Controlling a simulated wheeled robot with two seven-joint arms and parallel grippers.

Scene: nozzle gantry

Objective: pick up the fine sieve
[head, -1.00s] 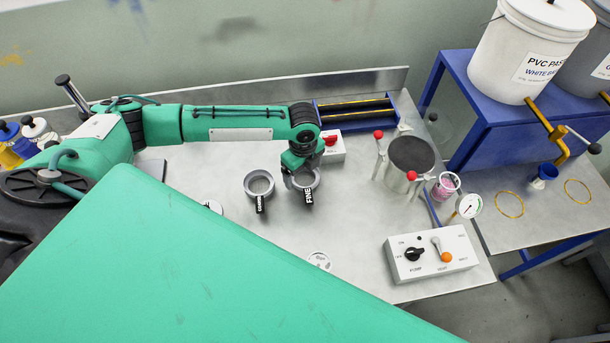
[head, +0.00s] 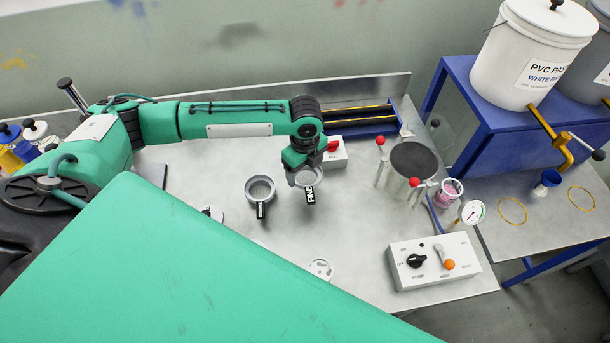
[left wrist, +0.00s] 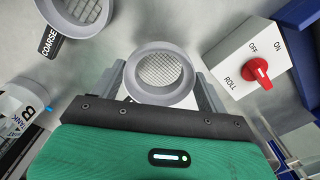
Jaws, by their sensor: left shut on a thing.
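The fine sieve, a grey ring with a mesh and a black FINE tag (head: 310,195), is in my left gripper (head: 304,172). In the left wrist view the sieve (left wrist: 160,73) sits between the two grey fingers (left wrist: 162,84), which are shut on its sides. It looks roughly level and seems slightly above the table, though the gap is hard to judge. The coarse sieve (head: 260,188) stands on the table just left of it, and its COARSE tag shows in the left wrist view (left wrist: 48,42). My right gripper is not in view.
A white switch box with a red knob (head: 334,148) is close behind the gripper. A pot with red-knobbed clamps (head: 411,160) and a pump control box (head: 434,262) stand to the right. A blue rack (head: 365,118) lies at the back.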

